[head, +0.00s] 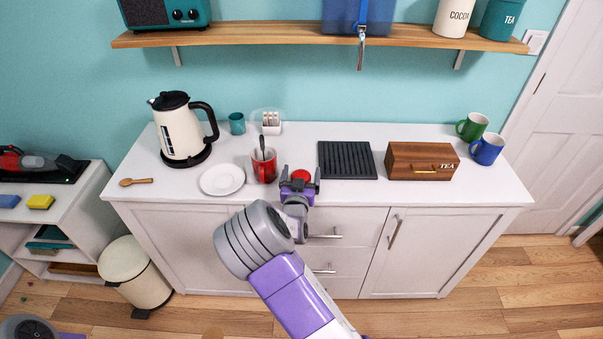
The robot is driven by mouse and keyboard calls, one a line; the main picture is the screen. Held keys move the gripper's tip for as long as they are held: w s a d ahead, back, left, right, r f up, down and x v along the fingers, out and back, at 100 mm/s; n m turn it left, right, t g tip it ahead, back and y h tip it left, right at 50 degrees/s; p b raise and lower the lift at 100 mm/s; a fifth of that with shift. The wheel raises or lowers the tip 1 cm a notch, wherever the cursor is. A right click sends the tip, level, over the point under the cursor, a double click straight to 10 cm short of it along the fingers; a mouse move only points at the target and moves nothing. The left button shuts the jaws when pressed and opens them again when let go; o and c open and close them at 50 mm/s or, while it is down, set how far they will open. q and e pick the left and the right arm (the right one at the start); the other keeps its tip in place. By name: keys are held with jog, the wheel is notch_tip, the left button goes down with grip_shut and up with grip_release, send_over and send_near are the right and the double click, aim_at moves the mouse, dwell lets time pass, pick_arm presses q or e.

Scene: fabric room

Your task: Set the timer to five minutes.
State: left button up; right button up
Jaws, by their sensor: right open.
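A small round red object (301,175), which looks like the timer, is at the front edge of the white counter, just right of the red mug. My right gripper (301,182) is open over it, with one finger on each side of the red top. Whether the fingers touch it I cannot tell. The gripper and wrist hide its lower part, and no dial marks are readable. My left gripper is not in view.
The red mug (264,166) with a spoon handle stands close left of the gripper. A white plate (222,180) and kettle (180,130) are further left. A black ribbed tray (347,160) and wooden tea box (422,162) stand right. A shelf (260,37) hangs above.

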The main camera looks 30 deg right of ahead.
jog(key=p+v, duration=0.1)
jog(key=v, duration=0.6)
jog(key=shift+s, duration=0.1)
